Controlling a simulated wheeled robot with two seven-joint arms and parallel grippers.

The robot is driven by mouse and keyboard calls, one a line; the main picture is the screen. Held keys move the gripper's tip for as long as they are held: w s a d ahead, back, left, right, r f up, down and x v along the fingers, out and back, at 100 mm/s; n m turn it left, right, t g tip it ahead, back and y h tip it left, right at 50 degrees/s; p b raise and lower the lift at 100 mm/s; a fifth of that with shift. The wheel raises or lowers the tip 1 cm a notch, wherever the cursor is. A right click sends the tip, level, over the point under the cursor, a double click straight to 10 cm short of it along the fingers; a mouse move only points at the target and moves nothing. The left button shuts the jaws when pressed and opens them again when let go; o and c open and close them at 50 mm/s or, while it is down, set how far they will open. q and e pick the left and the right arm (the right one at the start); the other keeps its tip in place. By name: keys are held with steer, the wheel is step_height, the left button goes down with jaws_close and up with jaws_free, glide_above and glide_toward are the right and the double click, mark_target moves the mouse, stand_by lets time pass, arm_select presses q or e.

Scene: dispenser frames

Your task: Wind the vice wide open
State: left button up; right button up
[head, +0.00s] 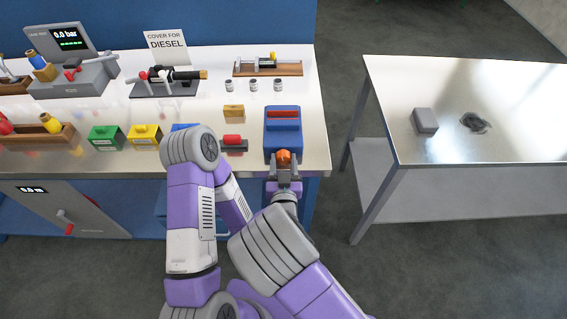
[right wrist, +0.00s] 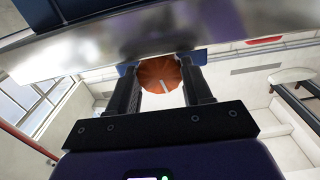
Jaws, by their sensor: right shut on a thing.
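The vice (head: 283,140) is a blue block with a red strip across its top, at the front right edge of the workbench. An orange round knob (head: 283,157) sticks out at its front, over the bench edge. My right gripper (head: 284,174) is at the knob from the front. In the right wrist view the knob (right wrist: 160,84), with a pale line on its face, sits between the two dark fingers of the gripper (right wrist: 162,88), which is shut on it. The jaw gap of the vice cannot be made out. My left arm shows, but its gripper does not.
A wooden block (head: 233,111) and a dark piece with a red top (head: 233,142) lie left of the vice. Several small cans and a wooden-based fixture (head: 268,69) stand behind. A side table (head: 460,135) on the right holds a grey box (head: 425,121).

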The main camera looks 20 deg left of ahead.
steer(key=shift+n, duration=1.1)
steer(key=o, duration=1)
steer(key=shift+o, duration=0.2)
steer(key=v, duration=0.7)
steer(key=shift+s, duration=0.3)
steer(key=shift+d, duration=0.1)
